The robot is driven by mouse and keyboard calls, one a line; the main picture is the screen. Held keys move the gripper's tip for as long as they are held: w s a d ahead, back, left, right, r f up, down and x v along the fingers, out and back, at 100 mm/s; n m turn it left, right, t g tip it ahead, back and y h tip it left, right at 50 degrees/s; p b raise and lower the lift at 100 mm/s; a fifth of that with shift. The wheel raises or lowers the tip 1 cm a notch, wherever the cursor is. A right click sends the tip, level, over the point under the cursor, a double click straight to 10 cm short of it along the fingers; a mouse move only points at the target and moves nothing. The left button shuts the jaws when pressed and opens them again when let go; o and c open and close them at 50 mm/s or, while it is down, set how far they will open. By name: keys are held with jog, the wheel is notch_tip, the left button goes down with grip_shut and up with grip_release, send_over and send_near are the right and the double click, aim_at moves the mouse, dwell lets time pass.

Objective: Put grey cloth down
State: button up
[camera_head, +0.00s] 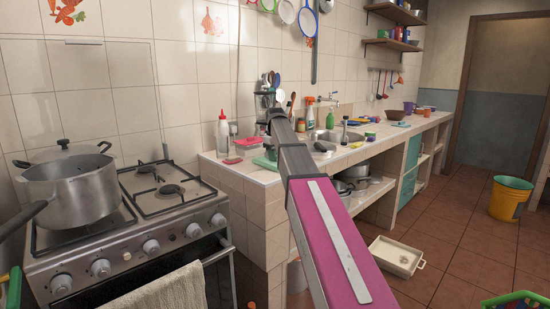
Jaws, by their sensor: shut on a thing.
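My arm reaches from the bottom of the head view up over the near end of the tiled counter (243,180). My gripper (268,100) is at its far end, small and dark, in front of the tiled wall. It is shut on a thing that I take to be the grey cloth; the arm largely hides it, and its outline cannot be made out. I cannot tell whether it touches the counter. A pale beige cloth (165,296) hangs on the oven door at the lower left.
A stove (125,240) with a pot (75,187) is at left.

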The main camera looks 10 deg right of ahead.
jog(key=shift+f, duration=0.25)
jog(key=o, duration=0.8)
